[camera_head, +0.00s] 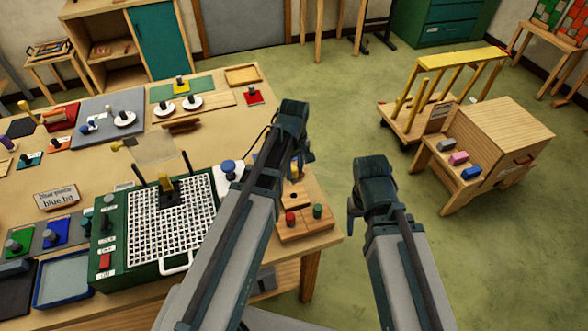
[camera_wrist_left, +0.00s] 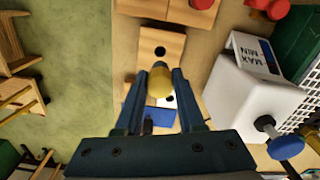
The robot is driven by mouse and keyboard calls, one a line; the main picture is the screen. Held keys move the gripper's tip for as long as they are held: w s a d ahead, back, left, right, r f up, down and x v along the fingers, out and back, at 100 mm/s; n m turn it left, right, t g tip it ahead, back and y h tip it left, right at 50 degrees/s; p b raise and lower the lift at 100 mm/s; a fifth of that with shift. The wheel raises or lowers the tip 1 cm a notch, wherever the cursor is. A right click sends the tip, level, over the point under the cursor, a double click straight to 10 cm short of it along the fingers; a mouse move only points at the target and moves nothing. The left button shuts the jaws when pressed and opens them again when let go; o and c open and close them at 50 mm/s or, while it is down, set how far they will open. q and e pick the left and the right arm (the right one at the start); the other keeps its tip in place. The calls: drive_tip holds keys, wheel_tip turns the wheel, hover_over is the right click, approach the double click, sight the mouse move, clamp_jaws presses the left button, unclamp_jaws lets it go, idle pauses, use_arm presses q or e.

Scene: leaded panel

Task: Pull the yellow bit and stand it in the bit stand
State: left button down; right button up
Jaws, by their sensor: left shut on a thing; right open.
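My left gripper (camera_wrist_left: 160,88) is shut on the yellow bit (camera_wrist_left: 160,82), seen in the left wrist view. The bit is held over a wooden block with a dark hole (camera_wrist_left: 174,42), which looks like the bit stand; its tip appears apart from the hole, but the exact height is unclear. In the head view my left gripper (camera_head: 296,150) is above the wooden stand (camera_head: 320,226) at the table's right corner and hides part of it. A red knob and a green knob stand on it. My right gripper (camera_head: 357,205) is open and empty over the floor.
A white container (camera_wrist_left: 245,95) with a blue knob stands close beside the stand. A green machine with a white grid (camera_head: 160,235) is to the left. A sign reading "blue bit" (camera_head: 57,197) lies further left. A wooden cart (camera_head: 505,130) stands right, with open floor between.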

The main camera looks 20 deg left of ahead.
sight(294, 181)
use_arm(q)
drive_tip(key=shift+f+b, duration=2.6)
drive_tip(key=shift+f, duration=0.15)
drive_tip(key=shift+f+b, duration=1.65)
drive_tip(key=shift+c, duration=2.2)
unclamp_jaws()
drive_tip(key=shift+r, duration=0.1)
drive_tip(key=shift+r, duration=0.1)
wheel_tip(294, 181, up, 14)
drive_tip(key=p, duration=1.4)
drive_tip(key=shift+f, duration=0.2)
